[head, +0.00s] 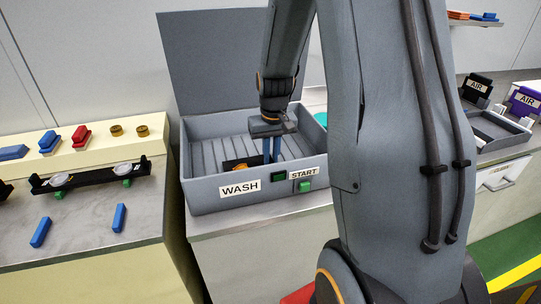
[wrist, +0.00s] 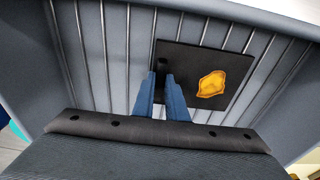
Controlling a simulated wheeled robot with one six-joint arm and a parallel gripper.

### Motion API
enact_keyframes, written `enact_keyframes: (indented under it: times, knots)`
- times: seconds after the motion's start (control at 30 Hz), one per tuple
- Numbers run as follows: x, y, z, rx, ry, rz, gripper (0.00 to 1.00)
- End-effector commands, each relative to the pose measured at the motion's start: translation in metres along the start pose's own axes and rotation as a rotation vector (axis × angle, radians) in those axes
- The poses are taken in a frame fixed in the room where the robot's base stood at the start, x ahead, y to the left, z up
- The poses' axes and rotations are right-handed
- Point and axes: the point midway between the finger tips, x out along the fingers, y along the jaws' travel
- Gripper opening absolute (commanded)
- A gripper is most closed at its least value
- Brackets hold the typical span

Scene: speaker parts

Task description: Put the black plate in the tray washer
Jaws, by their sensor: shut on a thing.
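The tray washer (head: 210,190) is a grey open box with a raised lid (head: 225,60) and a ribbed floor, labelled WASH and START on its front. The black plate (wrist: 190,65), with an orange-yellow patch (wrist: 211,84), is inside the washer over the ribs. I cannot tell whether it touches them. My gripper (wrist: 161,82) reaches down into the washer, its blue fingers shut on the plate's near left part. In the head view my gripper (head: 271,150) partly shows behind the front wall, and that wall hides much of the plate (head: 229,164).
A green button (head: 306,184) sits under the START label. On the left counter are a black bar fixture (head: 85,178), blue pieces (head: 119,218), a red block (head: 81,137) and brass rings (head: 142,131). A grey tray (head: 500,133) and AIR-labelled holders (head: 523,101) stand at right.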

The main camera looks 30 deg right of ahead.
Motion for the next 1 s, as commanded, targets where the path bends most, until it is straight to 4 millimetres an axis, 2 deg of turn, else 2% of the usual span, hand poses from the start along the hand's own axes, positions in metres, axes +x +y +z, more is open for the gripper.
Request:
enact_keyframes:
  times: [0.3, 0.33, 0.4, 0.43, 0.77, 0.87, 1.0]
  knots:
    - [0.002, 0.000, 0.000, 0.000, 0.002, 0.000, 0.00]
    - [0.002, 0.000, 0.000, 0.000, 0.002, 0.000, 0.17]
    - [0.002, 0.000, 0.000, 0.000, 0.002, 0.000, 0.29]
    - [0.002, 0.000, 0.000, 0.000, 0.001, 0.000, 0.31]
    - [-0.001, 0.000, -0.001, 0.000, 0.002, 0.000, 0.31]
    - [-0.008, 0.000, -0.001, 0.000, 0.003, 0.000, 0.31]
    - [-0.029, 0.000, -0.002, 0.000, 0.007, 0.000, 0.31]
